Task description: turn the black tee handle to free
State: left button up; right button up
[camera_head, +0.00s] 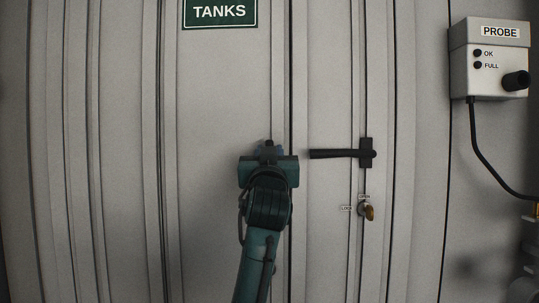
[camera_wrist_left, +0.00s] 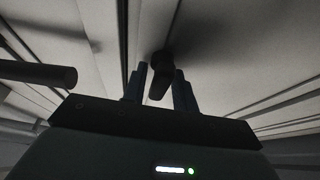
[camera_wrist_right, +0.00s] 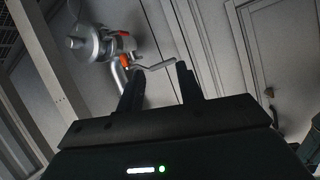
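The black tee handle (camera_wrist_left: 161,72) shows in the left wrist view as a dark grip standing out from the pale door. It lies between the two fingers of my left gripper (camera_wrist_left: 160,88), which are apart on either side of it. I cannot tell whether either finger touches it. In the head view my left gripper (camera_head: 268,158) is at the door, left of a black lever, and hides most of what is behind it. My right gripper (camera_wrist_right: 160,85) is open and empty in the right wrist view; the head view does not show it.
A black lever handle (camera_head: 335,154) is on the door to the right, its end close to my left gripper. A brass key lock (camera_head: 368,212) with small labels is below it. A probe box (camera_head: 490,60) hangs right with a cable. A grey and orange valve (camera_wrist_right: 100,45) is beyond my right gripper.

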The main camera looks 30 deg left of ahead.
pick_arm(q)
jog(key=shift+o, duration=0.9)
jog(key=b+v, duration=0.2)
jog(key=v, duration=1.1)
